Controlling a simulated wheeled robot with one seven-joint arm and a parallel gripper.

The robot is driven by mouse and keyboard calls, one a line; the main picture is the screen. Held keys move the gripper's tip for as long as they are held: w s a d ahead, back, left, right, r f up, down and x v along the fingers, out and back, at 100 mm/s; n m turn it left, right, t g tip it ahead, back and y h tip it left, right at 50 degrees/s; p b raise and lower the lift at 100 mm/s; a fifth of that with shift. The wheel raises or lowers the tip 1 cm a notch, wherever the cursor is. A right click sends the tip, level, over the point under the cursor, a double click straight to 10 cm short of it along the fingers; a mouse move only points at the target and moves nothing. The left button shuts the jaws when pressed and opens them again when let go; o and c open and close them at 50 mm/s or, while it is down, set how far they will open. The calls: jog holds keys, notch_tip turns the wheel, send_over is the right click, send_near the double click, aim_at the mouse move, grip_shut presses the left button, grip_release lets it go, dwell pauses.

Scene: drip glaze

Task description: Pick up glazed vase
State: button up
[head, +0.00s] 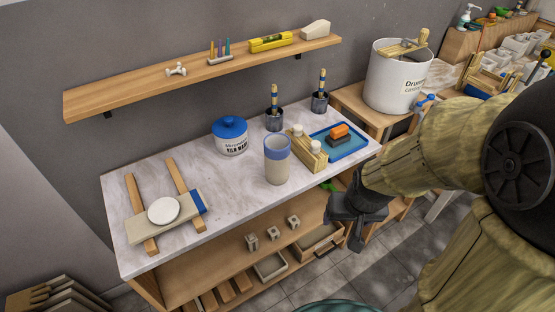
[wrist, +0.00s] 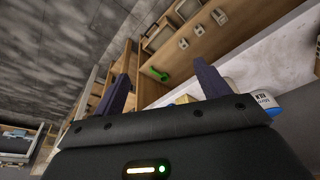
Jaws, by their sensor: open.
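The glazed vase (head: 277,160) stands upright on the marble-topped table, near its front edge. It is a tall pale cup shape with a blue band at the rim. My gripper (head: 352,240) hangs off the table's front right side, to the right of the vase and lower than the tabletop. In the wrist view my gripper (wrist: 160,85) shows two dark fingers spread apart with nothing between them.
A board with a white disc (head: 163,211) lies left. A shelf (head: 200,75) runs above. The tabletop (head: 228,196) left of the vase is clear.

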jog(key=o, duration=0.4)
jog(key=w+a+f+t, duration=0.1)
jog(key=w+a, duration=0.1)
jog(key=w+a+f+t, duration=0.1)
jog(key=w+a, duration=0.2)
jog(key=w+a+f+m+t, duration=0.1)
jog(key=w+a, duration=0.2)
jog(key=shift+a+f+y+p, duration=0.15)
jog(key=shift+y+p, duration=0.15)
jog(key=shift+p, duration=0.1)
jog(key=t+h+p, duration=0.2)
jog(key=t+h, duration=0.1)
jog(key=t, duration=0.9)
send_near(273, 157)
jog(key=s, duration=0.3)
jog(key=shift+s+a, duration=0.2)
jog(key=shift+a, duration=0.15)
jog(key=w+p, duration=0.1)
jog(key=w, duration=0.3)
jog(key=w+d+p, duration=0.1)
jog(key=w, duration=0.2)
jog(key=w+p, duration=0.1)
jog(key=w, duration=0.3)
jog(key=shift+w+d+r, duration=0.2)
jog(key=shift+w+d, duration=0.1)
jog(key=shift+d, duration=0.1)
jog(key=shift+w+f, duration=0.1)
jog(key=shift+w, duration=0.15)
